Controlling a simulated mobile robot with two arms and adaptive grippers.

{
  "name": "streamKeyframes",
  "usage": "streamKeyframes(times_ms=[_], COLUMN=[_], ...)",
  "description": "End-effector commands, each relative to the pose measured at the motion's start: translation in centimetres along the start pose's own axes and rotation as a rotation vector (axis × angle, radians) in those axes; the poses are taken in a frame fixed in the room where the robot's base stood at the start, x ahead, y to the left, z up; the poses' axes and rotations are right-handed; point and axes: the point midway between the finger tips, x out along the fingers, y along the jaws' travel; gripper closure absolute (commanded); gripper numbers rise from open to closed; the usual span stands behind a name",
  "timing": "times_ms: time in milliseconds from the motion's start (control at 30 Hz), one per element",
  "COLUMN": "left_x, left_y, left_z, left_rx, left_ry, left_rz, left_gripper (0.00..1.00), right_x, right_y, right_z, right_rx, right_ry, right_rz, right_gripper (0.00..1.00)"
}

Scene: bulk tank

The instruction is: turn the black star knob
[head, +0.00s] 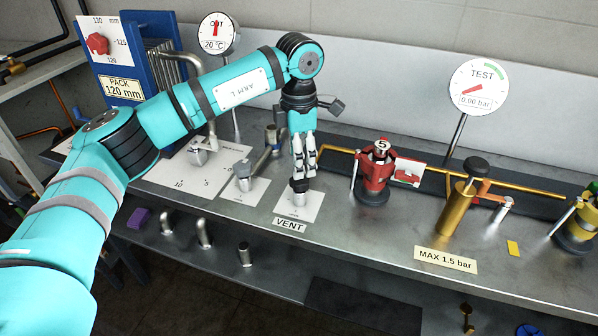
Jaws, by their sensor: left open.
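A small black knob (299,185) sits on a short silver stem on the white VENT plate (307,213). Its star shape is hard to make out, as my fingers partly cover it. My left gripper (303,174) points straight down over it. The fingers are open, with their tips at or just above the knob; I cannot tell whether they touch it. My right gripper is not in view.
A grey-topped fitting (242,169) stands left of the VENT plate. A red valve (374,176) and a brass cylinder with a black top (459,205) stand to the right. The TEST gauge (479,86) reads 0.00 bar. The steel bench front (360,238) is clear.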

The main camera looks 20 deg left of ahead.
Motion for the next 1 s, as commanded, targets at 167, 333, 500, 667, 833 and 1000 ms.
streamKeyframes(times_ms=[167,333,500,667,833,1000], left_x=[-3.7,-5.6,-6.1,-6.1,-6.1,-6.1], left_y=[0.0,0.0,0.0,0.0,0.0,0.0], left_z=[0.0,0.1,0.0,0.0,0.0,0.0], left_rx=[0.0,0.001,0.001,0.001,0.001,0.001], left_ry=[-0.001,-0.001,0.0,0.0,0.0,0.0], left_rz=[0.002,0.002,0.0,0.0,0.0,0.0], left_gripper=[0.36,0.36,0.36,0.36,0.36,0.36], right_x=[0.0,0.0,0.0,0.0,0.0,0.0], right_y=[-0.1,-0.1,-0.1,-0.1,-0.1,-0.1], right_z=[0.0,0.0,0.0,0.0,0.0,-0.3], right_rx=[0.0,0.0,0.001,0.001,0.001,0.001], right_ry=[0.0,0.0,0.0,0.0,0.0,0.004], right_rz=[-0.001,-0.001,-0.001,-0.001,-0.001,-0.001], right_gripper=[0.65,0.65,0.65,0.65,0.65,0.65])
